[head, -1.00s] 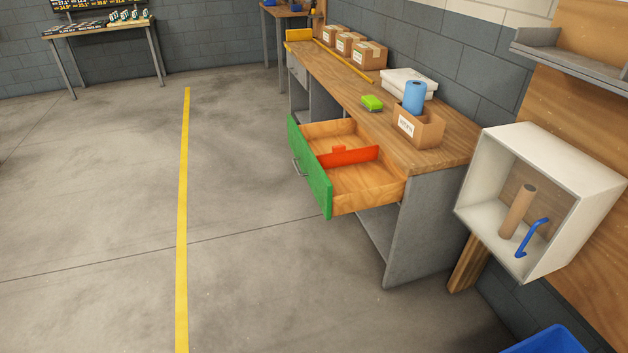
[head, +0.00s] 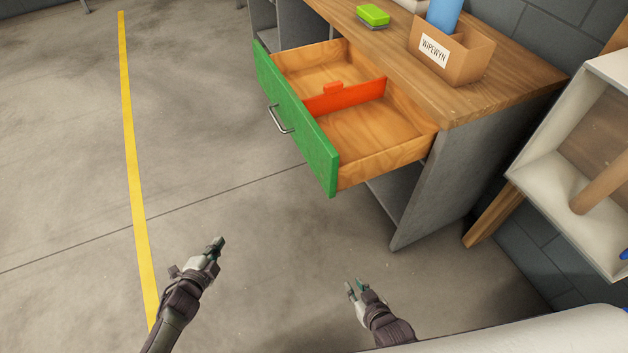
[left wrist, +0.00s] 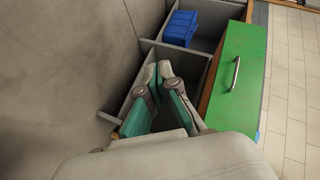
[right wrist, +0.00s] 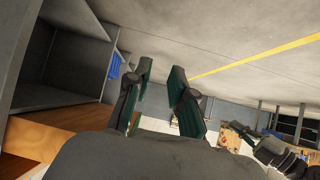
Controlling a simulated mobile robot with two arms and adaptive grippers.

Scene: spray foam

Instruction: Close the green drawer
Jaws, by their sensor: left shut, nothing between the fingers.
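The green drawer (head: 293,118) is pulled well out of the wooden-topped workbench. It has a green front with a metal handle (head: 280,119), and an orange divider (head: 345,96) stands inside its wooden box. Its green front also shows at the right in the left wrist view (left wrist: 238,75). My left gripper (head: 219,243) is shut and empty, below and to the left of the drawer front, apart from it. My right gripper (head: 356,287) is open and empty, below the drawer in the picture, apart from it.
On the benchtop (head: 505,92) are a green sponge (head: 373,14) and a cardboard box (head: 455,55) holding a blue roll. A white open cabinet (head: 545,170) is at the right. The floor left of the drawer is clear, with a yellow line (head: 131,150).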

